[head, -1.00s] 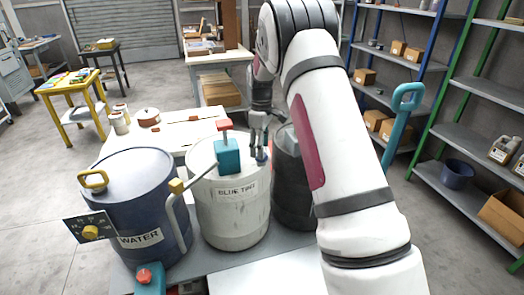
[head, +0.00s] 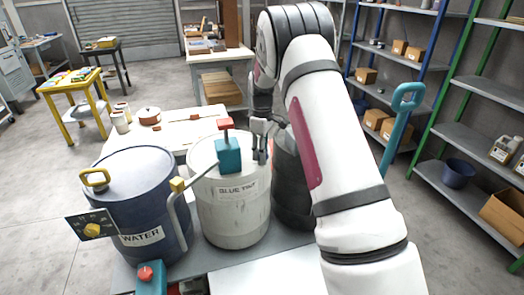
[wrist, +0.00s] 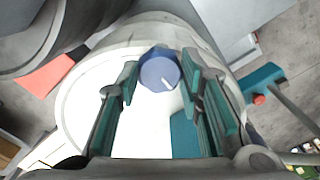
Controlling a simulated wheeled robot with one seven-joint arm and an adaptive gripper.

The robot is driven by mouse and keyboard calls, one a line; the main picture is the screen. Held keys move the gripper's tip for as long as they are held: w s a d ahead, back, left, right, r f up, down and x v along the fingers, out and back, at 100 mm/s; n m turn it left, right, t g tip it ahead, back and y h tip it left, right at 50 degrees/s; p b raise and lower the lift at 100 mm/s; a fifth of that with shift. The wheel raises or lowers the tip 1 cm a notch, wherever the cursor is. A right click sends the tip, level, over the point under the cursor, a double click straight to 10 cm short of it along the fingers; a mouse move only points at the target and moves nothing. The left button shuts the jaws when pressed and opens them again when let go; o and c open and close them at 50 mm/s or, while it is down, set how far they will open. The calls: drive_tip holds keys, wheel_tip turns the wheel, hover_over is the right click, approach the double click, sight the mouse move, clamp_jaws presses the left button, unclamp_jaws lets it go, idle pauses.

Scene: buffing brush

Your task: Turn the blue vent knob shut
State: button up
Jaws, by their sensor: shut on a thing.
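The blue vent knob (wrist: 159,72) is round with a pale pointer line. It stands on the lid of the white drum labelled BLUE TINT (head: 232,212). In the wrist view it sits between the tips of my gripper's teal-padded fingers (wrist: 160,76), which are shut on it. In the head view my gripper (head: 261,155) points down at the right part of the drum's lid, and the knob is hidden there behind the fingers. The pointer line slants down to the right in the wrist view.
A teal block with a red top (head: 228,153) stands on the same lid, close left of my gripper. The blue WATER drum (head: 140,205) is at left, a dark drum (head: 290,195) at right. A teal handle (head: 402,105) rises beyond my arm.

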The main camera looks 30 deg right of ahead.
drive_tip(key=shift+m, duration=0.3)
drive_tip(key=m+b, duration=0.2)
drive_tip(key=m, duration=0.1)
drive_tip(key=shift+w+f+m+b, duration=0.1)
drive_tip(key=shift+m+b, duration=0.2)
drive_tip(key=m+b, duration=0.2)
drive_tip(key=m, duration=0.2)
drive_tip(key=shift+m, duration=0.3)
drive_tip(key=m+b, duration=0.1)
drive_tip(key=m, duration=0.3)
drive_tip(key=m+b, duration=0.1)
drive_tip(key=m, duration=0.4)
drive_tip(key=o, duration=1.2)
drive_tip(key=shift+c, duration=0.2)
